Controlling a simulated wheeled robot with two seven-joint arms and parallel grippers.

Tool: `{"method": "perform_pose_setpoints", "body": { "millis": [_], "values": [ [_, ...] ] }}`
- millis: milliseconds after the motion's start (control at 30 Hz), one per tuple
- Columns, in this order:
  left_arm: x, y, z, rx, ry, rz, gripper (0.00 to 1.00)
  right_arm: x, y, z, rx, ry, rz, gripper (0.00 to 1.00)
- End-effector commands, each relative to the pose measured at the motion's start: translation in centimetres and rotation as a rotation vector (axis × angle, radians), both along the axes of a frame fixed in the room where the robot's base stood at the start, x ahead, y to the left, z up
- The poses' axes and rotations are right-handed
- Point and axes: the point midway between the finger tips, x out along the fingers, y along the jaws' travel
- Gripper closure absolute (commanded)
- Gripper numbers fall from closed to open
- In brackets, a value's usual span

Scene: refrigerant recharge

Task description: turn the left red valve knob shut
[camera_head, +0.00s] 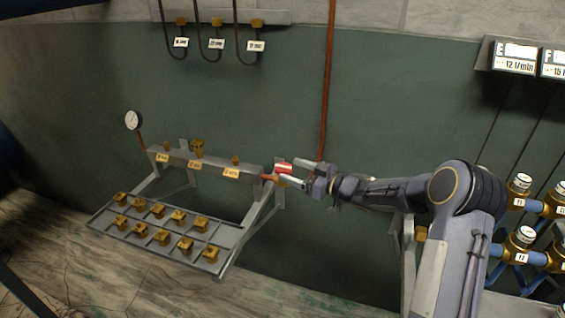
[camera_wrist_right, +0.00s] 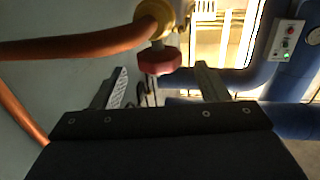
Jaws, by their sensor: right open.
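A red valve knob (camera_wrist_right: 160,60) hangs below a brass valve body (camera_wrist_right: 157,18) on a copper pipe in the right wrist view. My right gripper (camera_wrist_right: 161,72) is open, with one finger on each side of the knob and visible gaps between. The knob sits near the fingertips, and I see no finger touching it. In the head view my right gripper (camera_head: 288,178) is at the right end of the grey manifold bar, beside a small red patch; whether that patch is the knob I cannot tell. My left gripper is not in view.
The grey bar (camera_head: 208,165) carries brass fittings and yellow tags. A tray (camera_head: 97,222) of several brass blocks stands below it. A gauge (camera_head: 133,120) is at its left end. Blue pipes with brass valves (camera_head: 523,237) are at the right. A copper pipe (camera_wrist_right: 70,46) crosses the wrist view.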

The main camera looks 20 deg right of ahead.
Motion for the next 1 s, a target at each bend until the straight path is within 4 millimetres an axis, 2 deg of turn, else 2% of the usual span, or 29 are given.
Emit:
{"method": "perform_pose_setpoints", "body": {
  "millis": [100,300,700,1000],
  "values": [
    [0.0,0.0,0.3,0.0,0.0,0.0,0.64,1.5,1.6,0.1,0.001,-0.001,0.002,0.32],
    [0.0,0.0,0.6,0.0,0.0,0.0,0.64,3.4,3.4,0.1,-0.001,0.001,-0.001,0.32],
    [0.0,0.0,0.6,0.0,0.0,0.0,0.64,3.9,3.9,0.0,-0.001,0.001,-0.003,0.33],
    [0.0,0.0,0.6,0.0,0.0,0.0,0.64,3.9,3.9,0.0,-0.001,0.001,-0.003,0.72]
  ]
}}
